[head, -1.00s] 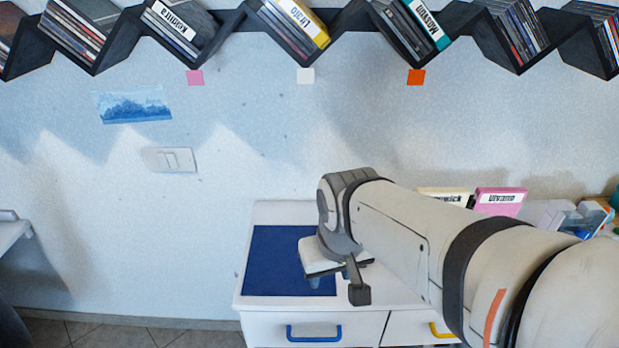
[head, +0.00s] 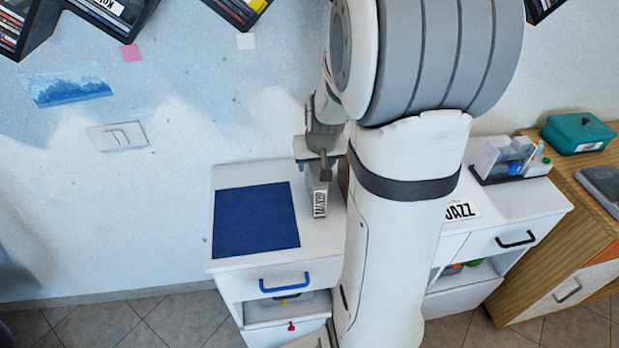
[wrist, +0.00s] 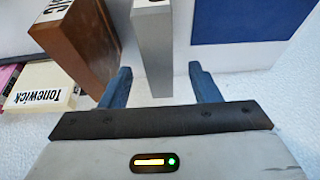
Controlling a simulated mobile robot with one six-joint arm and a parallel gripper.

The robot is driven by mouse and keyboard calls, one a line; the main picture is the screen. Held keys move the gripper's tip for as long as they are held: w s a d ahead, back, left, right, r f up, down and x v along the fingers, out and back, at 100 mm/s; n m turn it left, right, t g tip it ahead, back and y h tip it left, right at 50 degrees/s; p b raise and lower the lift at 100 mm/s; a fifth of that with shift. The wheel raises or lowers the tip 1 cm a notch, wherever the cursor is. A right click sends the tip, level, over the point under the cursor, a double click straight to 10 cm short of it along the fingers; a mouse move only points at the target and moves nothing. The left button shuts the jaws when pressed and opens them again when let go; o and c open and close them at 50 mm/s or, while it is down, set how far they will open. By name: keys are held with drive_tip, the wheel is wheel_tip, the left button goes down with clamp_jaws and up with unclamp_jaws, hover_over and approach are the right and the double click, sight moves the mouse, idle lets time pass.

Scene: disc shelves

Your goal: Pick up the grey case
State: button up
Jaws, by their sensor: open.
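The grey case (wrist: 152,50) stands on edge on the white cabinet top, and its narrow side faces me in the wrist view. In the head view its labelled end (head: 320,203) shows under my gripper (head: 322,168). My gripper (wrist: 160,74) is open, with one blue finger on each side of the case. The left finger is close to the case, and a wider gap shows at the right finger. I cannot tell whether the left finger touches. My arm hides part of the cabinet in the head view.
A brown case (wrist: 75,42) stands just left of the grey one. A cream case labelled Tonewick (wrist: 42,98) is farther left. A blue mat (head: 255,220) lies clear on the cabinet. A clear organizer (head: 510,160) and teal box (head: 578,133) are at the right.

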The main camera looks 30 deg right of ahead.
sight(316, 168)
drive_tip(key=shift+p+x, duration=0.4)
drive_tip(key=shift+x, duration=2.15)
drive_tip(key=shift+f+b, duration=0.2)
drive_tip(key=shift+b, duration=0.2)
drive_tip(key=c, duration=1.2)
